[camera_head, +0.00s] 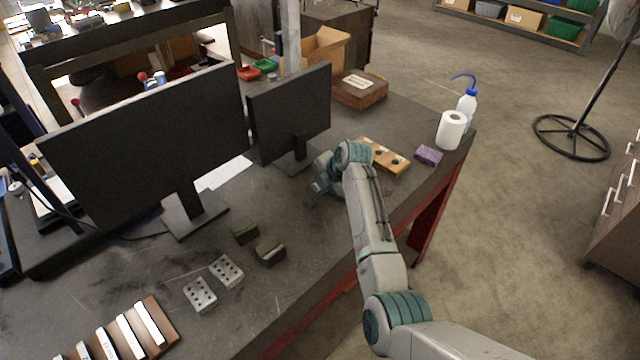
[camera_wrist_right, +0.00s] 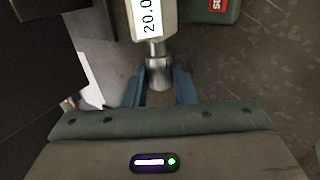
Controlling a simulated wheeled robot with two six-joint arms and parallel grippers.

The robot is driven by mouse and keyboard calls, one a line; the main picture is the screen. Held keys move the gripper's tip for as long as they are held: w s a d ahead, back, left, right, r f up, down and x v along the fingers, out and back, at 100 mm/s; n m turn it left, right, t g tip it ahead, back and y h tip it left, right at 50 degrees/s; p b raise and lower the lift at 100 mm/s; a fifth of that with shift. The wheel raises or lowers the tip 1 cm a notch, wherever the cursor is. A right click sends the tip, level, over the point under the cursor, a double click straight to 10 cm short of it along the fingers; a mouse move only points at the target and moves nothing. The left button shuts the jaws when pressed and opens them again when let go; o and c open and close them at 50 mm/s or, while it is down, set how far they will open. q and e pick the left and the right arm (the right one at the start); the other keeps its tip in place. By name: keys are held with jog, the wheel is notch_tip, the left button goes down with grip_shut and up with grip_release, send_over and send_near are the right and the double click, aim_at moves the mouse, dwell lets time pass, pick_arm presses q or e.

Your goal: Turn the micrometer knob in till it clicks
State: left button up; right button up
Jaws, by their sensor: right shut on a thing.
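The micrometer shows in the right wrist view as a pale body with a white face (camera_wrist_right: 150,18) that reads about 20.0; the rest runs out of the top of the picture. Its silver knob (camera_wrist_right: 159,74) points down toward my right gripper (camera_wrist_right: 158,90), whose two blue fingers are shut on it, one on each side. In the head view my right gripper (camera_head: 322,185) is low over the bench beside the smaller monitor's stand, and I cannot make out the micrometer there. My left gripper is in neither view.
A large monitor (camera_head: 150,140) and a smaller monitor (camera_head: 290,112) stand behind. Dark blocks (camera_head: 270,251) and drilled metal blocks (camera_head: 200,294) lie left of my arm.

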jog(key=shift+t+y, duration=0.3)
jog(key=o, duration=1)
jog(key=shift+d, duration=0.1)
jog(key=b+v, duration=0.4)
jog(key=v, duration=0.6)
jog(key=shift+s+r, duration=0.2)
jog(key=shift+r, duration=0.15)
jog(key=shift+d, duration=0.15)
